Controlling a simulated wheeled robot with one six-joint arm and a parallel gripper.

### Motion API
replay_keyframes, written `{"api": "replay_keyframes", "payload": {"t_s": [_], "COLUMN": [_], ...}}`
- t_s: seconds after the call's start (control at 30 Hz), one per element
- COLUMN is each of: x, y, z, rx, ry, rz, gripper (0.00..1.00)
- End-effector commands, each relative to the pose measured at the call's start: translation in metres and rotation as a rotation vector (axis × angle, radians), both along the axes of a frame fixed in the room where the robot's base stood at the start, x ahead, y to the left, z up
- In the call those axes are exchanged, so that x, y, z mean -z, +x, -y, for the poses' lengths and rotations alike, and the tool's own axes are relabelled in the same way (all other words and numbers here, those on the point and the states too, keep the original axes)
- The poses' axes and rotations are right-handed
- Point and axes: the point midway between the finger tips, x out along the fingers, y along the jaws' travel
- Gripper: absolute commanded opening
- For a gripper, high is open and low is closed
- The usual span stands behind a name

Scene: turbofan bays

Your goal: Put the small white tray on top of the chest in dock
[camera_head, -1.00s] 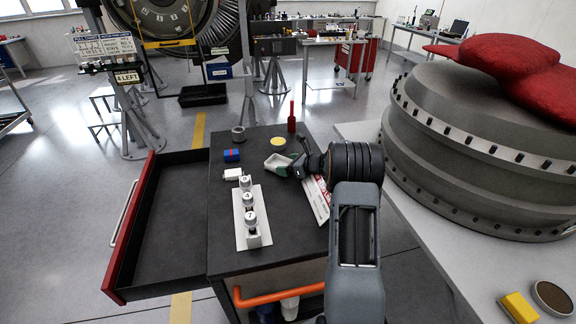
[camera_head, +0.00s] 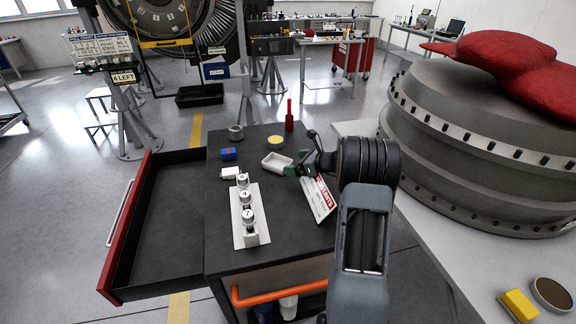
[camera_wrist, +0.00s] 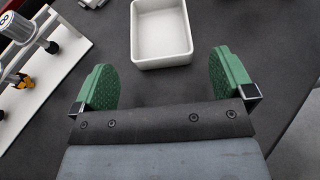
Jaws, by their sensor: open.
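The small white tray (camera_head: 277,163) lies on the dark top of the tool chest (camera_head: 290,240). It also shows in the wrist view (camera_wrist: 161,58), at the top centre, empty inside. My gripper (camera_head: 297,168) is just right of the tray in the head view. In the wrist view its two green finger pads (camera_wrist: 162,82) are wide apart, with the tray beyond them and nothing held.
A white rack with numbered bottles (camera_head: 246,215) stands left of my arm. A blue and red block (camera_head: 229,153), a grey ring (camera_head: 236,132), a yellow-topped tin (camera_head: 275,142) and a red bottle (camera_head: 289,115) stand behind. The drawer (camera_head: 165,220) is open at left.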

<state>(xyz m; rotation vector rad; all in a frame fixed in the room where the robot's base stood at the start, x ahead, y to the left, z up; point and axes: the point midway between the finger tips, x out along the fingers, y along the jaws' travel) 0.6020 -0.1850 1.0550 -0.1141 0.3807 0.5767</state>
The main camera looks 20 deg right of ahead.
Motion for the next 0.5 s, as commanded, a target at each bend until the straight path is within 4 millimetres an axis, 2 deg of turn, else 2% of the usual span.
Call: {"api": "replay_keyframes", "payload": {"t_s": [0.1,0.33,0.43,0.5], "x": [-0.008,-0.02,-0.025,-0.03], "y": [-0.018,-0.043,-0.049,-0.053], "z": [0.013,0.029,0.03,0.02], "rx": [0.003,0.001,-0.008,-0.044], "ry": [-0.001,-0.001,-0.009,-0.046], "rz": [0.002,0.001,0.001,0.003], "gripper": [1.0,1.0,1.0,1.0]}}
